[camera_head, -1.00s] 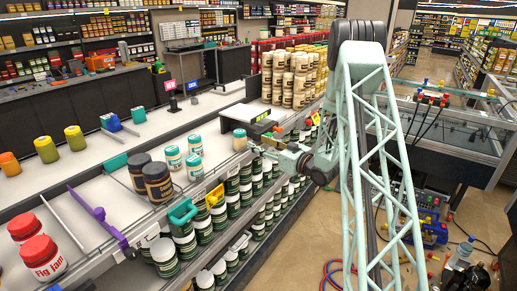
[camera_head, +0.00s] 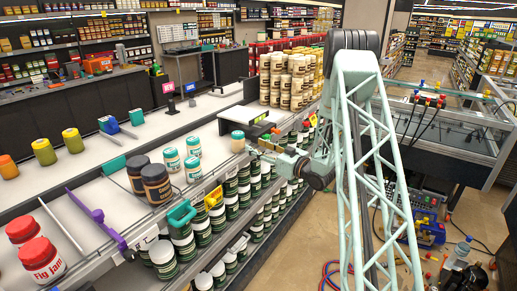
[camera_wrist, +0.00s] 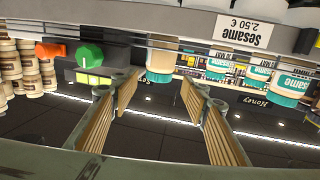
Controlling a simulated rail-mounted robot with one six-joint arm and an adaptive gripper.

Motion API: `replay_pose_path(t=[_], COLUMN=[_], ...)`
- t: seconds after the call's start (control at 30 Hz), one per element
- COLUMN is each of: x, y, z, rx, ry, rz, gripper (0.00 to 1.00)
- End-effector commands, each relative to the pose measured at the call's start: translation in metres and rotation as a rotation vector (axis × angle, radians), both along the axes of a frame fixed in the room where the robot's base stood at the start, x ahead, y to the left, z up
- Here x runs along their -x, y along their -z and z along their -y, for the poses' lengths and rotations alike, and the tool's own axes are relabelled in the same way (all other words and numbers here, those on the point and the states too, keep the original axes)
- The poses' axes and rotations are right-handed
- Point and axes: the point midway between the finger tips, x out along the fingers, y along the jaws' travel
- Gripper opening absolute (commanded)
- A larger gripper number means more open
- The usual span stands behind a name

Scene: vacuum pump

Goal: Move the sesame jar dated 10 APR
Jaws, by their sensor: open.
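A jar with a pale peach body (camera_head: 238,141) stands alone near the shelf's front edge. In the wrist view, which looks upside down, a peach-bodied jar (camera_wrist: 160,62) is seen beyond and between the fingertips. My gripper (camera_wrist: 160,92) is open and empty, its two ribbed fingers apart; in the head view my gripper (camera_head: 256,149) is just right of the lone jar. Teal-lidded jars (camera_head: 172,159) stand farther left, and some show in the wrist view (camera_wrist: 292,84) beside a Sesame price tag (camera_wrist: 246,32).
A black box with a green knob (camera_wrist: 90,55) and stacked cream jars (camera_wrist: 30,70) are beside the gripper. Dark jars (camera_head: 156,183), a purple divider (camera_head: 97,215) and red-lidded jars (camera_head: 42,260) stand to the left. Shelves of green jars (camera_head: 203,230) lie below the edge.

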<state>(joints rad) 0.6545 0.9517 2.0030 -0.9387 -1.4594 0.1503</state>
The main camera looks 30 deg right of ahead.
Motion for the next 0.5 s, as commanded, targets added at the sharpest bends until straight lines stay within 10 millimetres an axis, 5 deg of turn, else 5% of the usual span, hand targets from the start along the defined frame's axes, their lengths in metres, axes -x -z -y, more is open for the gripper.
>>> replay_pose_path(t=[0.5], x=[-0.055], y=[0.0], z=[-0.016], rx=[0.0], ry=[-0.001], rz=[0.0], gripper=[0.42])
